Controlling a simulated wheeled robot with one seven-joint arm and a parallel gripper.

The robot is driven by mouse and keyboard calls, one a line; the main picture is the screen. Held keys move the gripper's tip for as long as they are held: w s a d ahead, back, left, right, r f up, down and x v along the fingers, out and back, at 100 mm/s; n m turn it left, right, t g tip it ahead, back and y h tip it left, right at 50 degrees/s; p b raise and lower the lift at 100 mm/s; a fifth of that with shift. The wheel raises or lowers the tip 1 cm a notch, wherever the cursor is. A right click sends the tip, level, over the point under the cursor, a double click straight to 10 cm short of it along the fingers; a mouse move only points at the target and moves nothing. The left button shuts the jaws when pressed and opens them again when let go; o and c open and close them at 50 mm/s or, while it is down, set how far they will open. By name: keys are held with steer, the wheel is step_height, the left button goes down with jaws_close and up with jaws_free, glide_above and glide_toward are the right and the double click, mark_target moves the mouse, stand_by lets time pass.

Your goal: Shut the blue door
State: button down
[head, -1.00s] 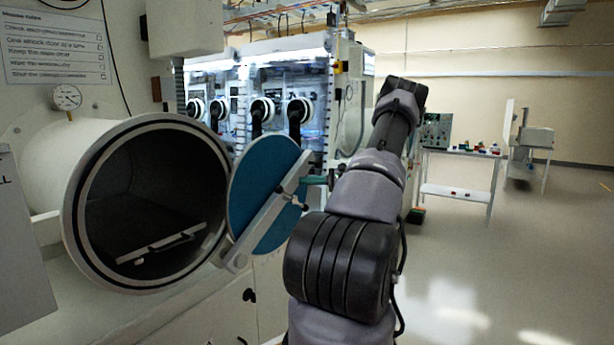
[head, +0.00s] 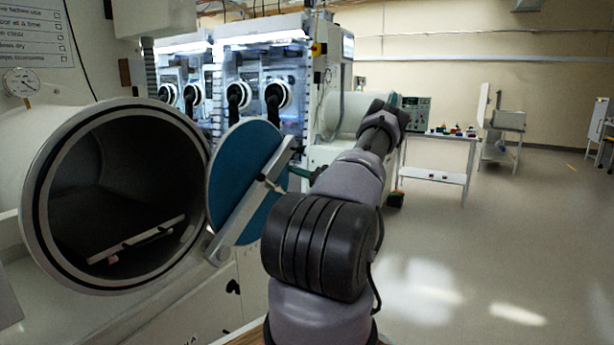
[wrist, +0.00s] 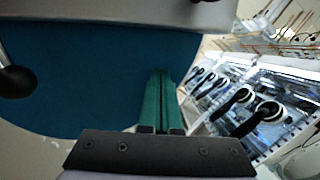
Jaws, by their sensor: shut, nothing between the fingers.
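The blue door (head: 232,172) is a round disc with a grey bar (head: 248,205) across it. It stands open at the right edge of the round chamber mouth (head: 32,205), angled outward. In the wrist view the blue door (wrist: 85,75) fills the upper left, with the grey bar along the top and a black knob (wrist: 17,80) at the left. My gripper (wrist: 161,88) has green fingers, shut and empty, over the door near its edge; contact is unclear. In the head view my gripper (head: 300,172) shows only partly, right of the door, behind my arm.
The chamber holds a tray with a pale handle (head: 137,240). Gloveboxes (head: 262,85) with black glove ports stand behind the door. A white table (head: 437,176) with small items stands at the right back. The floor at the right is clear.

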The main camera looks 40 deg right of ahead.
steer(key=shift+s+a+r, duration=0.15)
steer(key=shift+a+r, duration=0.15)
steer(key=shift+r, duration=0.3)
steer(key=shift+s+a+r, duration=0.1)
steer(key=shift+a+r, duration=0.25)
steer(key=shift+r, duration=0.2)
steer(key=shift+s+a+r, duration=0.15)
steer(key=shift+a+r, duration=0.15)
steer(key=shift+r, duration=0.3)
